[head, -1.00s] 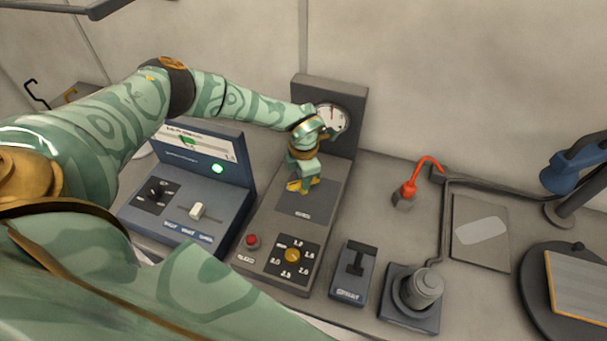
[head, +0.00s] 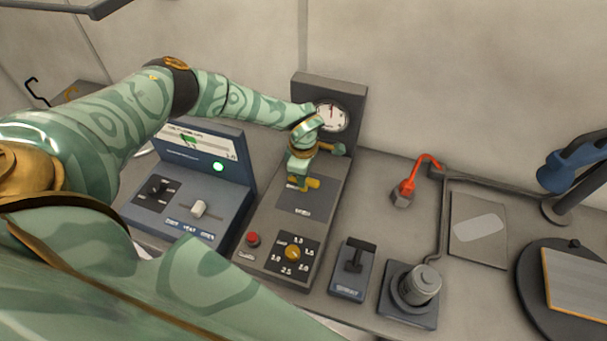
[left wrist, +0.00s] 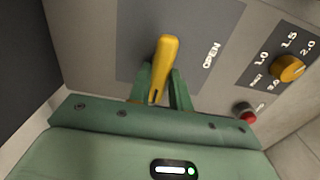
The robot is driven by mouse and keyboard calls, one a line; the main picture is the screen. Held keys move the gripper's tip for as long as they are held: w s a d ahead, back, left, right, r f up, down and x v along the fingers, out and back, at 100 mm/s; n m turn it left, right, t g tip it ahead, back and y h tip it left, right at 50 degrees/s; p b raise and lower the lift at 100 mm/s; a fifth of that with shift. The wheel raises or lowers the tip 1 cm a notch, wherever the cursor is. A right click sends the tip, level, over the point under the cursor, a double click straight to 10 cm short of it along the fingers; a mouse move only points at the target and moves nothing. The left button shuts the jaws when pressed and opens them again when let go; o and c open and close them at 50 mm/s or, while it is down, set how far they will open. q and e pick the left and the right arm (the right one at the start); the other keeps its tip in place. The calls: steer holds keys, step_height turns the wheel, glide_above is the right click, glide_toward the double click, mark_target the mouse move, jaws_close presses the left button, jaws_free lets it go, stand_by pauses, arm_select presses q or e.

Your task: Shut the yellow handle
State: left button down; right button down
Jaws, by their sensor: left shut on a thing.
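The yellow handle (head: 313,183) is on a dark panel plate of the grey console with the gauge. In the head view it lies roughly crosswise, its free end pointing right. My left gripper (head: 298,182) comes down on it from above and covers part of it. In the left wrist view the handle (left wrist: 166,58) stands between the two green fingers of the gripper (left wrist: 159,92), which are shut on it. The word OPEN is printed on the plate to the right of the handle there. The handle's pivot is hidden. My right gripper is not in view.
A round gauge (head: 331,117) stands behind my gripper. A yellow knob (head: 292,253) and a red button (head: 253,239) are at the console's front. A blue box with a slider (head: 199,208) stands left. A small lever box (head: 352,268) and a cylinder (head: 425,284) stand right.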

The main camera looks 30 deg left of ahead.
arm_select(q)
steer(key=shift+w+r, duration=0.1)
stand_by(0.4)
steer(key=c, duration=1.3)
jaws_free()
step_height(320, 180, up, 16)
steer(key=shift+r, duration=0.1)
